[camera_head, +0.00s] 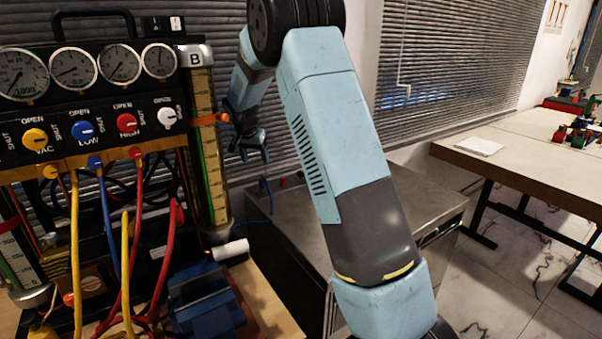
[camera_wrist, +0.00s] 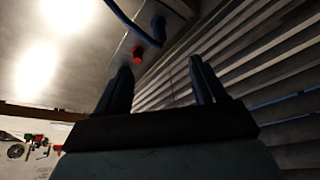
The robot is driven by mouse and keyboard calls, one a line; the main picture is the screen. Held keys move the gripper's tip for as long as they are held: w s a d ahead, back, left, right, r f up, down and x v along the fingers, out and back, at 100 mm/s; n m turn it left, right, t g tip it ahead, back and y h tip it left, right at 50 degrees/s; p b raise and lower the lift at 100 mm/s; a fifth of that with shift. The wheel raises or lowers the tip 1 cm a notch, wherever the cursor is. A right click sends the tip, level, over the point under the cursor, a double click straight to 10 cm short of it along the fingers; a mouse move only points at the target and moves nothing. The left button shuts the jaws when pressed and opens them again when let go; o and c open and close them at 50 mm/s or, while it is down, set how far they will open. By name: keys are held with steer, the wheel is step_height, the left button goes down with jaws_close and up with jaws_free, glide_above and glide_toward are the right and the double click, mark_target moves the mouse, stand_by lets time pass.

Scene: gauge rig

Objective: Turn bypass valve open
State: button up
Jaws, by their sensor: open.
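The gauge panel (camera_head: 100,110) fills the left of the head view, with a row of coloured valve knobs under its gauges. The knobs are yellow (camera_head: 35,138) by VAC, blue (camera_head: 83,131) by LOW, red (camera_head: 127,123) by HIGH, and white (camera_head: 167,116) at the right end. The white knob's label is too small to read, so I cannot tell for sure that it is the bypass valve. My gripper (camera_head: 254,153) is right of the panel and apart from it. In the wrist view its two fingers (camera_wrist: 160,72) stand apart with nothing between them.
A glass column marked B (camera_head: 207,140) stands between the panel and my gripper. Hoses (camera_head: 75,250) hang below the knobs. A metal cabinet (camera_head: 285,215) lies below my arm, with a blue cable (camera_head: 271,200). Window blinds (camera_head: 450,50) are behind. A table (camera_head: 530,150) stands right.

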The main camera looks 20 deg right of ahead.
steer(key=shift+w+d, duration=0.1)
steer(key=shift+d, duration=0.1)
steer(key=shift+c, duration=0.6)
steer(key=r+m+g+y, duration=0.15)
steer(key=m+g, duration=0.25)
steer(key=m, duration=0.7)
glide_above(301, 171)
steer(key=shift+y, duration=0.45)
step_height(301, 171, down, 14)
steer(key=shift+f, duration=0.15)
steer(key=shift+c, duration=0.2)
steer(key=c, duration=1)
